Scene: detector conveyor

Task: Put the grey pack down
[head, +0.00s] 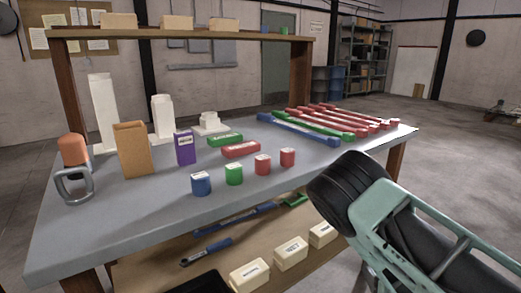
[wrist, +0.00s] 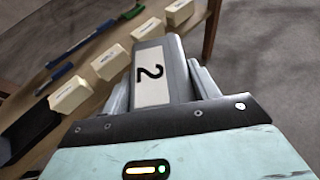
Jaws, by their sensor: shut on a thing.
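The grey pack (wrist: 177,62) is in my gripper (wrist: 160,84) in the wrist view. It is a grey block with a white label that reads 2. My gripper is shut on it, with a finger on each side. In the wrist view the pack shows over the lower shelf's right end and the floor beyond; I cannot tell its height, and no contact with the shelf shows. In the head view my arm shows at the right, but the gripper and the pack are not visible there.
The workbench (head: 105,225) holds a tan box (head: 132,150), a purple box (head: 185,148), small coloured cans and long red, green and blue bars. The lower shelf (head: 150,272) has white boxes (head: 291,253), a blue tool (head: 207,251) and a black tray (wrist: 28,132). The bench's front middle is clear.

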